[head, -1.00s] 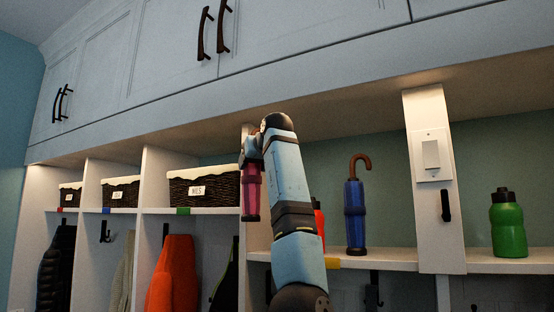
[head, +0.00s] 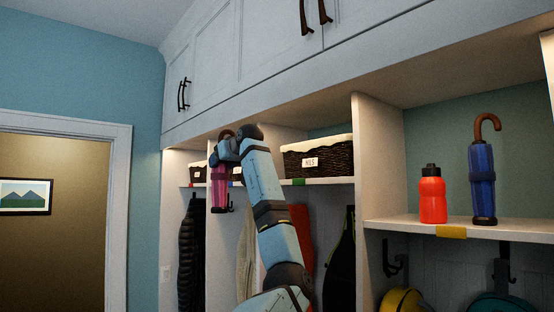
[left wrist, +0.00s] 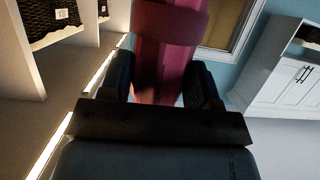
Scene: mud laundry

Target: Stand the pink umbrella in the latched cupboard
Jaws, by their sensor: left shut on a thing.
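My left gripper (head: 224,150) is shut on the pink umbrella (head: 219,188), near its handle end. The umbrella hangs upright below the gripper, in front of the cubbies. In the left wrist view, the pink umbrella (left wrist: 165,50) runs between the two fingers of my left gripper (left wrist: 163,82). Upper cupboards with dark bar handles (head: 183,94) run above the cubbies; their doors are shut. I cannot tell which cupboard is the latched one. My right gripper is not in view.
A blue umbrella (head: 482,180) and a red bottle (head: 432,196) stand on the right shelf (head: 400,226). Wicker baskets (head: 320,168) sit in the cubbies, with coats (head: 192,250) below. A doorway (head: 60,200) opens at the left.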

